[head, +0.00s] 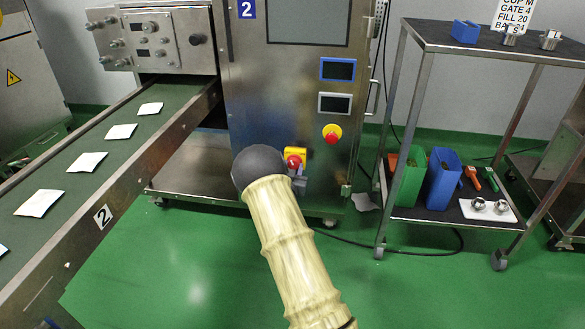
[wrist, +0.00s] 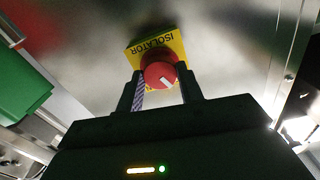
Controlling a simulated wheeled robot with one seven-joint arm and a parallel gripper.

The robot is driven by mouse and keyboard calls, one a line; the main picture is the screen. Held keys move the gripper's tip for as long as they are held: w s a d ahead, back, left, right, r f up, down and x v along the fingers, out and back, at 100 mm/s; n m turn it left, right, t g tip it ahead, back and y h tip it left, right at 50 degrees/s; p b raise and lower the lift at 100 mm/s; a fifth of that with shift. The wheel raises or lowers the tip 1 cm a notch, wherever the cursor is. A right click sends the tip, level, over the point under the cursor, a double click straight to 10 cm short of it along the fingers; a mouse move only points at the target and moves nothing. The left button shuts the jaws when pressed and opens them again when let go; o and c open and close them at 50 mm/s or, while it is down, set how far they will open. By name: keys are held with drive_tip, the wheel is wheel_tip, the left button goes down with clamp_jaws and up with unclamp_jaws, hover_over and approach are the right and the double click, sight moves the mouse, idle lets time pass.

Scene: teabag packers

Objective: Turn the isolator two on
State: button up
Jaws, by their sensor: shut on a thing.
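The isolator is a round red knob (wrist: 160,74) on a yellow plate (wrist: 178,46) marked ISOLATOR, with a white mark on the knob's face. In the head view, the red knob (head: 294,162) and yellow plate (head: 297,152) show low on the steel front of machine 2. My gripper (wrist: 161,82) is shut on the red knob, with one dark finger on each side of it. In the head view my arm hides most of the gripper.
A red and yellow button (head: 332,133) sits above and right of the isolator. A conveyor (head: 60,165) with white sachets runs to the left. A steel trolley (head: 410,140) with green (head: 407,182) and blue (head: 442,181) containers stands right. Green floor is clear in front.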

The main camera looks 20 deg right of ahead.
drive_tip(key=m, duration=1.3)
drive_tip(key=shift+a, duration=0.1)
drive_tip(key=shift+m, duration=0.3)
drive_tip(key=o, duration=1)
drive_tip(key=p+v, duration=0.7)
drive_tip(key=v, duration=1)
drive_tip(key=shift+s, duration=0.2)
drive_tip(key=shift+a, duration=0.15)
